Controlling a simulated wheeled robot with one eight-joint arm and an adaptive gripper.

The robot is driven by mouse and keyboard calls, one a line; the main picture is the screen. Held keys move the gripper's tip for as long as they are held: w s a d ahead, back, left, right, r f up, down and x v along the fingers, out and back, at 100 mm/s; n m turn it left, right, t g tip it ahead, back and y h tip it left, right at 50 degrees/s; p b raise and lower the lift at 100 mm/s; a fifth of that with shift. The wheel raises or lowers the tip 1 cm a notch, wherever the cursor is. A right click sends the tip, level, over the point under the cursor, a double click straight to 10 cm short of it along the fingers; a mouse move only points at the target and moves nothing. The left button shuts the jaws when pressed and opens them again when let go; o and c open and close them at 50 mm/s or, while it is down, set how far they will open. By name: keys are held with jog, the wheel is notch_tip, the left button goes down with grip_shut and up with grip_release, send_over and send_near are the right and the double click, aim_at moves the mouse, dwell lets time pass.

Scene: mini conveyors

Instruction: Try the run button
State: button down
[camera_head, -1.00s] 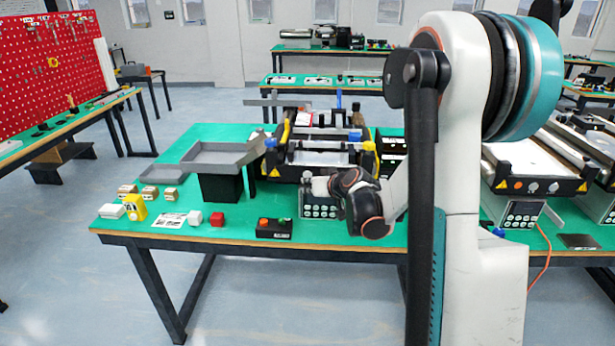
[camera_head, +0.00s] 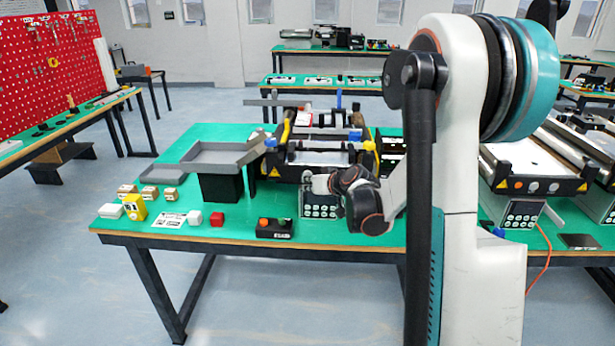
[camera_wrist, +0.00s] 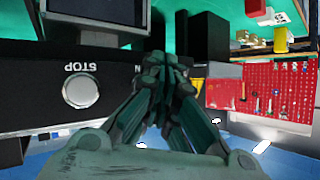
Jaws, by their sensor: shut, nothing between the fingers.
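The dark front panel (camera_wrist: 35,95) of the mini conveyor shows upside down in the wrist view. It carries a silver round button (camera_wrist: 81,91) labelled STOP. My gripper (camera_wrist: 168,62) is shut and empty, its fingertips close together at the panel's right end. A label ending in N shows beside the fingers; the run button itself is not visible, and I cannot tell whether the fingertips touch it. In the head view, the mini conveyor (camera_head: 318,158) stands on the green table, with a keypad box (camera_head: 318,208) below its front. My wrist hides the fingertips there.
Grey trays (camera_head: 215,155) stand left of the conveyor. A yellow item (camera_head: 134,207) and small boxes lie at the left. A second conveyor (camera_head: 540,160) stands at the right.

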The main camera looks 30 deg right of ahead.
jog(key=shift+w+d, duration=0.25)
jog(key=shift+w, duration=0.1)
dwell(0.7)
jog(key=shift+s, duration=0.1)
jog(key=shift+s+a, duration=0.45)
jog(key=shift+s, duration=0.15)
dwell(0.4)
jog(key=s+a, duration=0.1)
jog(key=s, duration=0.1)
jog(key=s+a, duration=0.2)
jog(key=shift+b, duration=0.3)
jog(key=shift+r, duration=0.1)
dwell(0.6)
